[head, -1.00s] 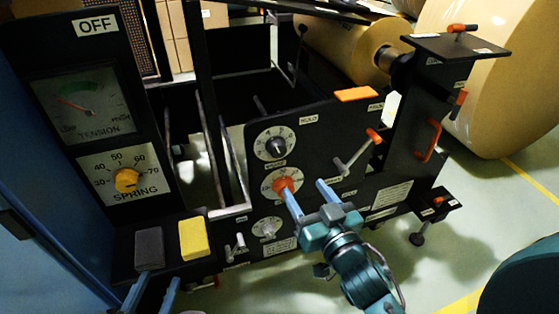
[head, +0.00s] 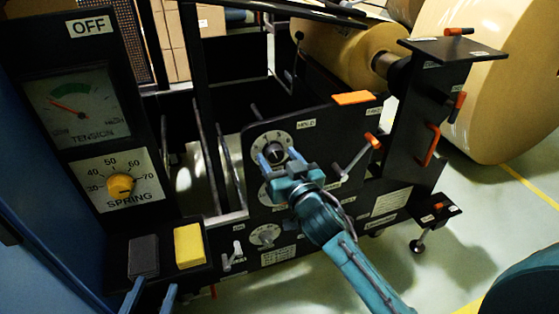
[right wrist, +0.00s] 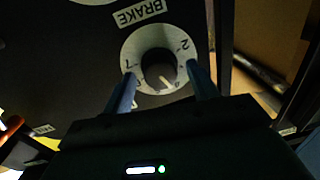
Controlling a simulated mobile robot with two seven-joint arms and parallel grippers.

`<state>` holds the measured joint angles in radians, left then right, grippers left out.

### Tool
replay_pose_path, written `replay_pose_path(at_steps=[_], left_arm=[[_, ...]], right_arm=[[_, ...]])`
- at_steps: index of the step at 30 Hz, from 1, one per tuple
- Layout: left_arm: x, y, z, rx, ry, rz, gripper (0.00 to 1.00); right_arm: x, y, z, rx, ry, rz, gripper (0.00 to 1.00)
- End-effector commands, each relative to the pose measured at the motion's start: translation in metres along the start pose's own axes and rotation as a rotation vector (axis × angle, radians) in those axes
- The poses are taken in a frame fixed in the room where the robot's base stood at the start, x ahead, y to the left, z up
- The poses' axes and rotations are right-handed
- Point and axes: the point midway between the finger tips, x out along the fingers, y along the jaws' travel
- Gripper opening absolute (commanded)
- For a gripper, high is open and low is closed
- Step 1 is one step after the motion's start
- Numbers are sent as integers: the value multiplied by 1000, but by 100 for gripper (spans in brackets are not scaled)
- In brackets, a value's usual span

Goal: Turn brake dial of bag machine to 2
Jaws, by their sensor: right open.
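The brake dial (head: 275,139) is the upper round white dial on the black machine panel, with a dark knob in its middle. In the right wrist view the dial (right wrist: 137,46) appears upside down near its BRAKE label (right wrist: 139,12). The white line on its dark knob (right wrist: 155,66) points close to the 4; the 2 is at right. My right gripper (head: 278,157) is open, its fingers either side of the knob and apart from it in the wrist view (right wrist: 161,70). My left gripper (head: 150,297) is at the bottom left, fingers apart, partly cut off.
The right gripper hides most of the orange-knobbed dial under the brake dial. A smaller dial (head: 265,236) is lower down. An orange-tipped crank (head: 357,156) stands to the right. The spring dial (head: 121,186), black button (head: 143,256) and yellow button (head: 190,245) are at left.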

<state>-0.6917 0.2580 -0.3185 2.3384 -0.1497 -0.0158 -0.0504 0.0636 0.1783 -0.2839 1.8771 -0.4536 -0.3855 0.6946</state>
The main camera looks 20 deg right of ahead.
Motion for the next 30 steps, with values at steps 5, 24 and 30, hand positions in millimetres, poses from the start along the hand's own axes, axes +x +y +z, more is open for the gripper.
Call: replay_pose_path(at_steps=[5,24,30], left_arm=[[0,1,0,0,1,2,36],[1,0,0,-1,-1,2,36],[1,-1,-2,-8,-23,3,36]], right_arm=[[0,0,0,0,-1,0,59],[0,0,0,-2,-1,-1,14],[-1,0,-1,-36,-4,0,14]])
